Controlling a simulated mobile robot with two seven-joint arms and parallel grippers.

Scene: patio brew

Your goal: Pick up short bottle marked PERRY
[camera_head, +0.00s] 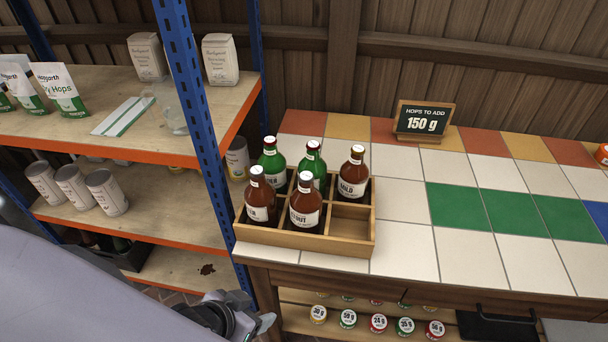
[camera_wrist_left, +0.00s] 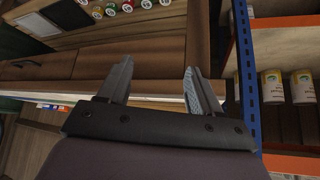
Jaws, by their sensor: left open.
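No label that I can read says PERRY. A wooden crate (camera_head: 350,250) on the tiled counter holds several upright bottles in its compartments. Two are green glass: one at the back left (camera_head: 271,158) and one (camera_head: 313,164) to its right, its label partly hidden. Three are brown: front left (camera_head: 260,200), front middle (camera_head: 306,205) with a label ending like "OUT", and back right (camera_head: 352,176) with a label like "GOLD". The front right compartment looks empty. My left gripper (camera_head: 258,322) is low in front of the counter, open and empty; its spread fingers show in the left wrist view (camera_wrist_left: 158,78).
A blue-posted shelf rack (camera_head: 205,130) stands left of the crate, with bags, cans and a low dark crate (camera_head: 128,257) of bottles. A sign (camera_head: 424,120) reads "HOPS TO ADD 150 g". The tiled counter (camera_head: 400,245) right of the crate is clear. Small lidded jars sit underneath.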

